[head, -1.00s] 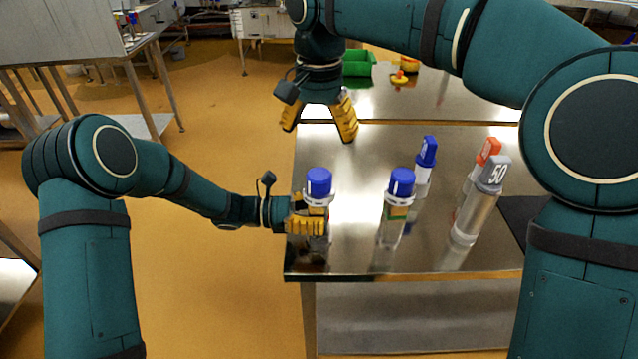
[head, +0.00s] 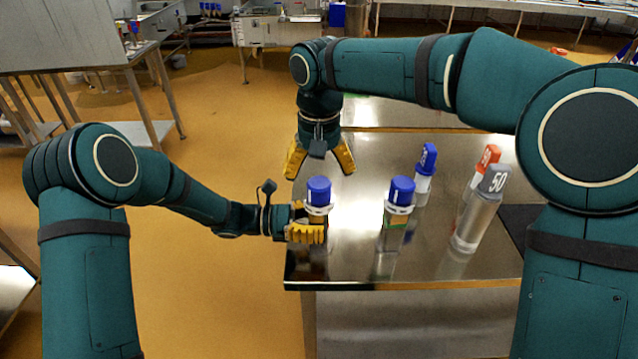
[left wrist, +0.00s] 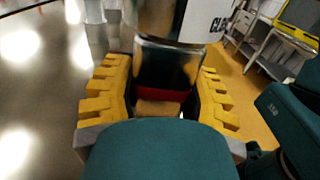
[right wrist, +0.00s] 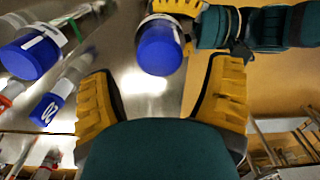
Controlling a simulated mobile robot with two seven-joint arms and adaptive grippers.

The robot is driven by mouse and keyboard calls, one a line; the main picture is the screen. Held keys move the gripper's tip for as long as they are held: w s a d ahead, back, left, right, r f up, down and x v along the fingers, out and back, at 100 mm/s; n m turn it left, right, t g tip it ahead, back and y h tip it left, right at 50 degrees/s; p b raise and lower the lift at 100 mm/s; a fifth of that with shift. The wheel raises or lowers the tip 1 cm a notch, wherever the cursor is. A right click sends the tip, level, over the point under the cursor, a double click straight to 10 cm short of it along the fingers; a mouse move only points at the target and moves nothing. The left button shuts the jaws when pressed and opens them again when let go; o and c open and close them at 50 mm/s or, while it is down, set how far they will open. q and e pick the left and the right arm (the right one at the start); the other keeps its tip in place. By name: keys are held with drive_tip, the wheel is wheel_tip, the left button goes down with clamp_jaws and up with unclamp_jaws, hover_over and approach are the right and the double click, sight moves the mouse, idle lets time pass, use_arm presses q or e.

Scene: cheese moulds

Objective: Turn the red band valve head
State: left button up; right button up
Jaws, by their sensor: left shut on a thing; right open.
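The red band valve is a metal cylinder with a blue head (head: 319,191), upright near the table's left edge. In the left wrist view its steel body (left wrist: 168,62) carries a red band (left wrist: 163,93) and a white collar with partly visible lettering. My left gripper (head: 306,233) is shut on this valve's body, below the head; it also shows in the left wrist view (left wrist: 160,95). My right gripper (head: 320,168) is open and empty, pointing down just behind the blue head in the head view. In the right wrist view the blue head (right wrist: 160,48) lies beyond the open fingertips (right wrist: 162,72).
To the right stand a blue-headed valve with a green band (head: 401,190), another blue-headed one (head: 427,158), a red-headed one (head: 487,158) and a grey-headed one marked 50 (head: 492,180). The steel table (head: 350,262) is bare in front of them.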

sight(319, 180)
drive_tip(key=shift+f, duration=1.95)
drive_tip(key=shift+c, duration=0.3)
drive_tip(key=c, duration=1.1)
